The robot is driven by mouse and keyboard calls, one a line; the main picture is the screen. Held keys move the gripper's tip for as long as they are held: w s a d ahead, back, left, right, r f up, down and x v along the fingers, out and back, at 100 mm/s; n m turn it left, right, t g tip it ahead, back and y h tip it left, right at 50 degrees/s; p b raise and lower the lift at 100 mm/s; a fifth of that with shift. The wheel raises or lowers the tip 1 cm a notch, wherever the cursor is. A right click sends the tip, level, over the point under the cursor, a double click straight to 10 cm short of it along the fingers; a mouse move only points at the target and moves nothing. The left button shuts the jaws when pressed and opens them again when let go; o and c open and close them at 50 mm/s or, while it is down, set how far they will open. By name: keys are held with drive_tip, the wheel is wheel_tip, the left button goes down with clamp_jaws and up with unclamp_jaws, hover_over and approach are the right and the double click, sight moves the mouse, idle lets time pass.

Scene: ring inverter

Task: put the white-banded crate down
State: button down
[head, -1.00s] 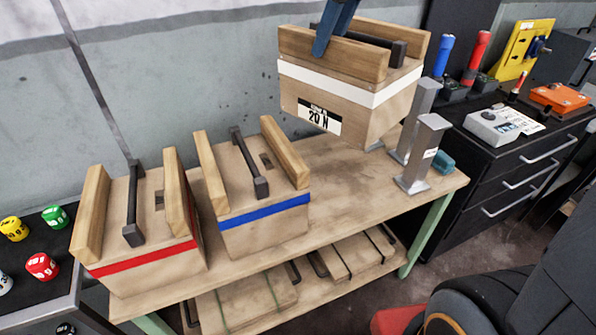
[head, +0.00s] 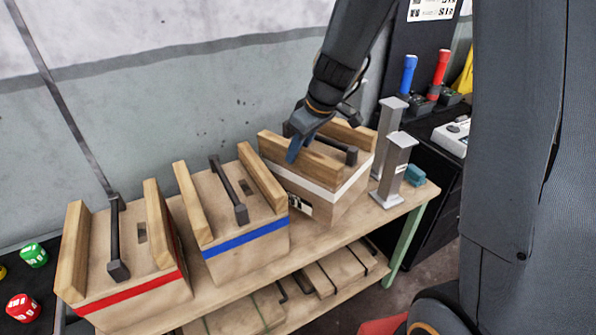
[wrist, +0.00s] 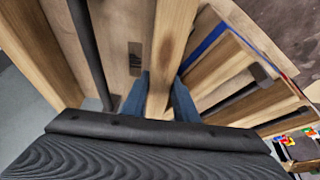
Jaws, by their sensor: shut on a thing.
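The white-banded crate (head: 334,200) is upright at the right part of the bench, right of the blue-banded crate (head: 250,240). Its base is on or just above the bench top (head: 365,215); I cannot tell which. My gripper (head: 300,148) is shut on the crate's near-left wooden rail, beside its dark handle (head: 345,152). In the wrist view, the blue fingers (wrist: 162,98) straddle the rail of the white-banded crate (wrist: 172,35). The crate's lower left corner is partly hidden by the blue-banded crate.
The red-banded crate (head: 130,275) stands at the left. Two grey metal posts (head: 395,165) stand close to the right of the white-banded crate, with a small teal block (head: 414,176) beside them. Lidded boxes lie on the lower shelf. A wall is behind.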

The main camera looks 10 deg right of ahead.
sight(309, 153)
drive_tip(key=shift+f, duration=3.9)
drive_tip(key=shift+f+b, duration=0.15)
drive_tip(key=shift+b, duration=0.35)
drive_tip(key=c, duration=1.4)
unclamp_jaws()
drive_tip(key=shift+r+p, duration=0.3)
drive_tip(key=b+v, duration=0.1)
drive_tip(key=v, duration=1)
drive_tip(key=shift+s+d+r, duration=0.1)
drive_tip(key=shift+d+r, duration=0.05)
drive_tip(key=s+d+f+m+g+h, duration=0.1)
drive_tip(key=s+f+m, duration=0.1)
drive_tip(key=s+m, duration=0.2)
drive_tip(key=s+d+f+m+h, duration=0.1)
drive_tip(key=s+d+f+m, duration=0.1)
drive_tip(key=s, duration=0.9)
drive_tip(key=shift+d+f+m+g+h, duration=0.25)
drive_tip(key=shift+f+m+g+h, duration=0.15)
drive_tip(key=shift+f+m, duration=0.45)
